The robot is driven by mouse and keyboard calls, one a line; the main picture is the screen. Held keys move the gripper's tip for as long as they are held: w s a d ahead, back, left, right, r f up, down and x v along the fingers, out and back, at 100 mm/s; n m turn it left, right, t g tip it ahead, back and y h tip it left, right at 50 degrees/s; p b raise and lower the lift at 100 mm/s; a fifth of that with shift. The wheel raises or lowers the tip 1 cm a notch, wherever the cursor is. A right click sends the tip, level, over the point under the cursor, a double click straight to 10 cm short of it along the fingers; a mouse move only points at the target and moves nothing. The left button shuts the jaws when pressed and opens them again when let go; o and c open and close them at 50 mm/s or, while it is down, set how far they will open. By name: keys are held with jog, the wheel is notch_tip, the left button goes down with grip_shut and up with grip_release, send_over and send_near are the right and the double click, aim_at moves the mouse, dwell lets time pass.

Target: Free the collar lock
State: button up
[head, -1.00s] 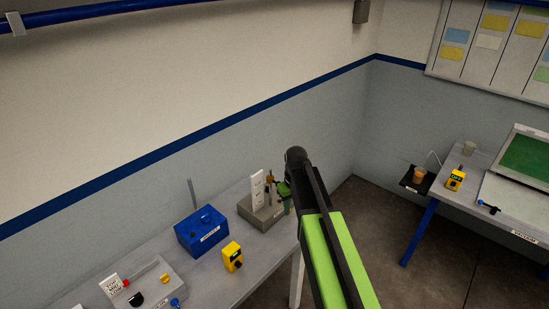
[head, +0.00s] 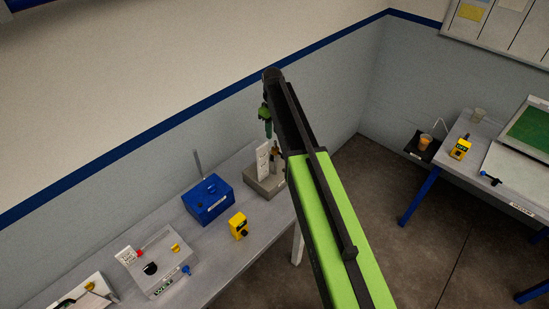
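My gripper (head: 267,128) is a small green shape hanging from the dark end of my arm. It shows against the wall, above the grey block fixture (head: 262,186), and looks apart from it. The fingers are too small to tell open from shut. The fixture stands at the far right end of the left bench, with an upright white plate (head: 262,160) and a small brown-topped post (head: 275,152) beside it. My arm hides its right side. I cannot tell which part is the collar lock.
On the left bench (head: 175,232) stand a blue box (head: 208,200), a yellow switch box (head: 238,227) and a grey panel (head: 160,269) with coloured knobs. A second bench at right holds another yellow box (head: 459,149) and a green-topped unit (head: 525,128). Open floor lies between.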

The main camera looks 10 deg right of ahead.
aim_at(273, 157)
notch_tip(273, 157, down, 13)
jog(key=b, duration=1.1)
jog(key=shift+f+b, duration=0.15)
jog(key=shift+b, duration=0.2)
grip_shut()
